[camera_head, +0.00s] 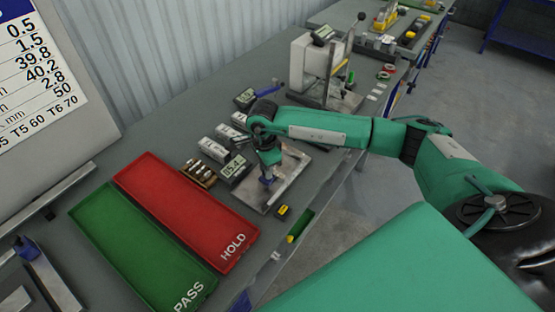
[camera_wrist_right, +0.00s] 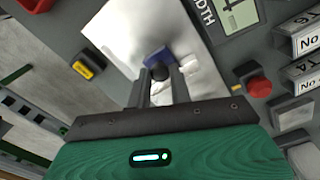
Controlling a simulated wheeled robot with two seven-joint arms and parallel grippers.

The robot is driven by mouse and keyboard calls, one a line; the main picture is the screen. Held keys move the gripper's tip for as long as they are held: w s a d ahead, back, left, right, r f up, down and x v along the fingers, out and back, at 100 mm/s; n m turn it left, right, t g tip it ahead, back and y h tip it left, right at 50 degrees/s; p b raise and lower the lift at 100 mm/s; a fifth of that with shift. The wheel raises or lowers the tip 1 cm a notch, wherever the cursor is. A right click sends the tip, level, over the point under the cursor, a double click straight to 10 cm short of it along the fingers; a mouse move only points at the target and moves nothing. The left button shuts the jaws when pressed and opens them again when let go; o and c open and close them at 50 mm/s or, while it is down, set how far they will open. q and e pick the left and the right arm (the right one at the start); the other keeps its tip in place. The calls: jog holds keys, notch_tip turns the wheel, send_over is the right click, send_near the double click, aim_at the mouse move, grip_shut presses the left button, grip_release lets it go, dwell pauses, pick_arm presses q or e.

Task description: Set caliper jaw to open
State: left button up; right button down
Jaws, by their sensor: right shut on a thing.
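The caliper stands on a pale metal plate (camera_head: 290,178) at the middle of the bench. Its small blue jaw (camera_wrist_right: 157,56) carries a dark round knob (camera_wrist_right: 160,72). My right gripper (camera_head: 267,179) reaches down over the plate from the right and is shut on the knob, its two grey fingers on either side in the wrist view (camera_wrist_right: 160,88). The jaw's exact position along the caliper is hard to tell. A digital readout (camera_head: 234,168) beside the plate shows digits; in the wrist view the readout (camera_wrist_right: 240,14) is cut off. My left gripper is out of view.
A red HOLD tray (camera_head: 190,208) and a green PASS tray (camera_head: 135,240) lie to the left. A rack of small metal parts (camera_head: 199,173) sits between. A yellow-black block (camera_head: 283,211) lies near the front edge. A red button (camera_wrist_right: 258,86) stands right of the plate.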

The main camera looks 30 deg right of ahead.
jog(key=shift+s+a, duration=0.35)
jog(key=shift+a, duration=0.4)
jog(key=c, duration=1.3)
grip_release()
jog(key=shift+a, duration=0.15)
jog(key=shift+o, duration=0.2)
jog(key=shift+r, duration=0.15)
notch_tip(320, 180, up, 14)
jog(key=b, duration=0.4)
jog(key=shift+f+b, duration=0.2)
jog(key=shift+b, duration=0.1)
